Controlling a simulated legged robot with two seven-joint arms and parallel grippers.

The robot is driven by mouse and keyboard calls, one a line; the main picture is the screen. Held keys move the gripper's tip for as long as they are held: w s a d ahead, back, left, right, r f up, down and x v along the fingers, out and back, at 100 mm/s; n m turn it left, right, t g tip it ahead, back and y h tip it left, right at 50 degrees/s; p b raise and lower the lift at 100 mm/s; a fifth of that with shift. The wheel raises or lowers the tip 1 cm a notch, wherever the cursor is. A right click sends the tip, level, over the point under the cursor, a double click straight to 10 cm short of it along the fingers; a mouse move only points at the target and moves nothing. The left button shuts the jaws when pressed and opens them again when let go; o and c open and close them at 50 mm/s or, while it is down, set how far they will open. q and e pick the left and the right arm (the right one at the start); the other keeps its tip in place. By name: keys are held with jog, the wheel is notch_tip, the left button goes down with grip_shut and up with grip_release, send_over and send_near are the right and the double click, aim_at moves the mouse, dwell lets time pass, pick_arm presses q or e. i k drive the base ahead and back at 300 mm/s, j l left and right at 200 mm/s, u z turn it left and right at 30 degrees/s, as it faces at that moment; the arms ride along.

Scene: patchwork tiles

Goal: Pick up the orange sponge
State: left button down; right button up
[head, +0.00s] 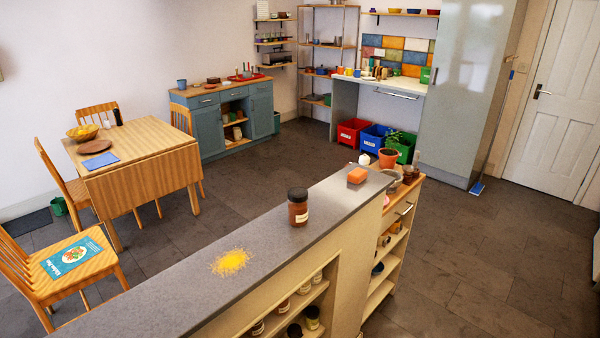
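The orange sponge (357,175) is a small block lying on the grey counter (190,287) near its far right end. A brown jar (298,207) with a dark lid and a pale label stands upright on the counter, to the left of the sponge and nearer to me. A patch of yellow powder (230,262) lies on the counter further left and nearer. Neither of my grippers shows in the head view.
A shelf trolley (397,240) with pots on top stands against the counter's far end. A wooden table (140,165) and chairs (62,265) stand at the left. Open tiled floor (480,260) lies to the right.

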aim_at(358, 175)
jog(key=i+l+u, duration=0.15)
jog(key=l+u, duration=0.15)
jog(key=u, duration=0.15)
jog(key=i+l+u, duration=0.1)
jog(key=l+u, duration=0.55)
jog(key=u, duration=0.2)
jog(key=l+u, duration=0.7)
jog(key=u, duration=0.15)
